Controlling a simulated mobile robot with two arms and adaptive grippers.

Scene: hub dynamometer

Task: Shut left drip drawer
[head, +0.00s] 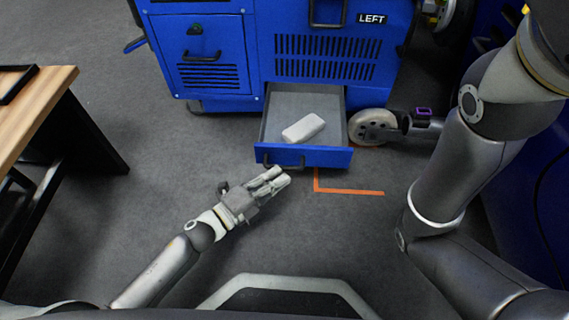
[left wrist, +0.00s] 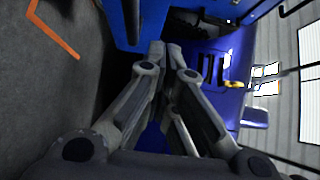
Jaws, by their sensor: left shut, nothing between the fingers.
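The left drip drawer (head: 318,156) is pulled well out of the blue cabinet marked LEFT (head: 370,19). It has a blue front with a dark handle (head: 290,162) and a grey tray inside. A pale block (head: 303,128) lies in the tray. My left gripper (head: 280,177) is shut and empty, just in front of the drawer front near its left half; whether it touches cannot be told. In the left wrist view its fingertips (left wrist: 169,48) are together beside a blue panel (left wrist: 142,22), likely the drawer front. My right gripper is out of view.
A caster wheel (head: 373,127) stands right of the drawer. Orange floor tape (head: 350,191) lies in front of it and also shows in the left wrist view (left wrist: 50,30). A wooden-topped table (head: 40,100) is at the left. The floor between table and drawer is clear.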

